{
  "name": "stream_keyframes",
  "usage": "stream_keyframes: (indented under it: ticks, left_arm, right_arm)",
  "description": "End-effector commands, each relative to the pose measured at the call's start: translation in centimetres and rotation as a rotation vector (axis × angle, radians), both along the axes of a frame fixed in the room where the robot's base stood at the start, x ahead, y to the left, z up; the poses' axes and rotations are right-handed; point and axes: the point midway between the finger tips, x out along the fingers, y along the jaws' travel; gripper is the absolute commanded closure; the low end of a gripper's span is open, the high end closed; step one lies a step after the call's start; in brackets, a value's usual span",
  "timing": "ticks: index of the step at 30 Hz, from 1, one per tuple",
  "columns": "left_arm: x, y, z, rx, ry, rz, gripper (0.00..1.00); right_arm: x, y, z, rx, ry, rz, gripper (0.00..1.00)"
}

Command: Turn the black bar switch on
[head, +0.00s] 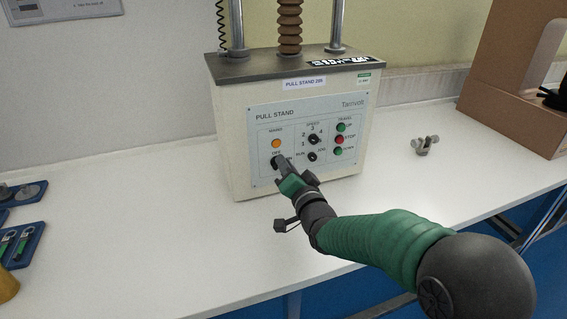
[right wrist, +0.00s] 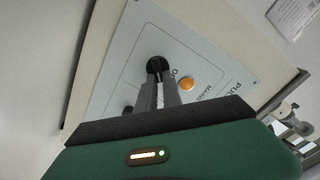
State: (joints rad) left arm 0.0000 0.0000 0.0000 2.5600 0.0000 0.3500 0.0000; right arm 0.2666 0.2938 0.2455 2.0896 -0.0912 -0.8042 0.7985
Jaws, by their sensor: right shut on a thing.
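The black bar switch (right wrist: 157,64) sits on the grey panel of the pull stand, beside the orange mains lamp (right wrist: 187,84). In the head view the switch (head: 275,161) is below the orange lamp (head: 276,143) at the panel's lower left, partly covered by my gripper. My right gripper (head: 280,163) reaches it from the lower right. In the right wrist view its two fingers (right wrist: 162,78) are closed on the switch's bar. The bar's exact angle is hard to make out behind the fingers. My left gripper is not in view.
The pull stand (head: 225,130) stands on the white bench (head: 130,185). Its panel also has two dark knobs and several round buttons to the right of the switch. A small metal fitting (head: 427,146) lies right of the stand, before a brown box (head: 515,85). Blue trays (head: 30,240) lie at left.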

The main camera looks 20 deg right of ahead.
Motion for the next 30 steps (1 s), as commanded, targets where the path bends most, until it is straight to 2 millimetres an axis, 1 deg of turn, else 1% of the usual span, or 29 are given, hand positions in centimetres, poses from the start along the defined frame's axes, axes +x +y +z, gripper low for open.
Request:
stream_keyframes:
  ticks: [12,18,24,30]
  left_arm:
    - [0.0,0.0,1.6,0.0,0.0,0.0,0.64]
    - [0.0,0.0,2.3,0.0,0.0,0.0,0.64]
    - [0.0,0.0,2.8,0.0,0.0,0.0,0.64]
    - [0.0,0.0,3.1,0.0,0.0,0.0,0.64]
  right_arm:
    - [0.0,-0.5,-0.7,0.39,0.022,-0.004,1.0]
    - [-0.1,-0.5,-1.0,0.555,0.028,-0.004,1.0]
    - [-0.1,-0.6,-1.3,0.677,0.034,-0.006,1.0]
    - [-0.1,-0.6,-1.6,0.75,0.037,-0.006,1.0]
